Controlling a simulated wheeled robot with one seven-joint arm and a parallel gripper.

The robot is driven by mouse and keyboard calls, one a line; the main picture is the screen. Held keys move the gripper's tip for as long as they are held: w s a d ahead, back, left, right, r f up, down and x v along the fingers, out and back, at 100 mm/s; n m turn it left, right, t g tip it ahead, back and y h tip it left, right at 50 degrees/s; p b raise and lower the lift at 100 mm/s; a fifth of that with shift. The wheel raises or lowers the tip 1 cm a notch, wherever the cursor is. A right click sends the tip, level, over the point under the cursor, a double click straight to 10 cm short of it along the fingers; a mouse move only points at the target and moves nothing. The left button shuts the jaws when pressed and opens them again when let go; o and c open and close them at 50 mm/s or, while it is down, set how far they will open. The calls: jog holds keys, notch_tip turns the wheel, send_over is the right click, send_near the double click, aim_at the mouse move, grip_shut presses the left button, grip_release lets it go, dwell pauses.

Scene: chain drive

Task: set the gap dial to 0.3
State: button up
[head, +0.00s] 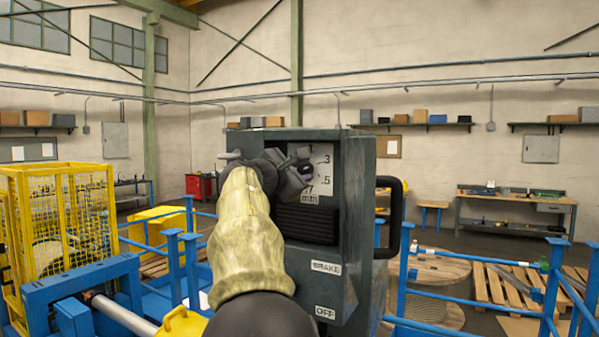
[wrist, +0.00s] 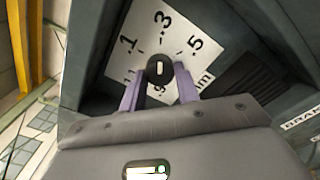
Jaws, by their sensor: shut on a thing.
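The gap dial's white face (wrist: 135,45) shows .1, .3 and .5 in the wrist view, with other marks partly covered by the fingers. Its round dark knob (wrist: 158,82) sits between the two purple finger pads of my gripper (wrist: 158,92), which is shut on it. A short white mark on the knob runs about up and down in the picture, in line with the .3 above it; which end is the pointer I cannot tell. In the head view my gripper (head: 300,168) covers the left part of the dial face (head: 325,158).
The dial is on a dark grey cabinet (head: 360,215) with a louvred vent below it, BRAKE and OFF labels, and a black handle (head: 397,215) on its right side. Blue rails (head: 465,303) and a yellow cage (head: 60,215) stand around it.

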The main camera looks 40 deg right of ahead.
jog(key=shift+f, duration=0.1)
jog(key=o, duration=1)
jog(key=shift+w, duration=0.1)
jog(key=shift+c, duration=0.2)
jog(key=b+v, duration=0.8)
jog(key=v, duration=0.9)
jog(key=shift+a, duration=0.25)
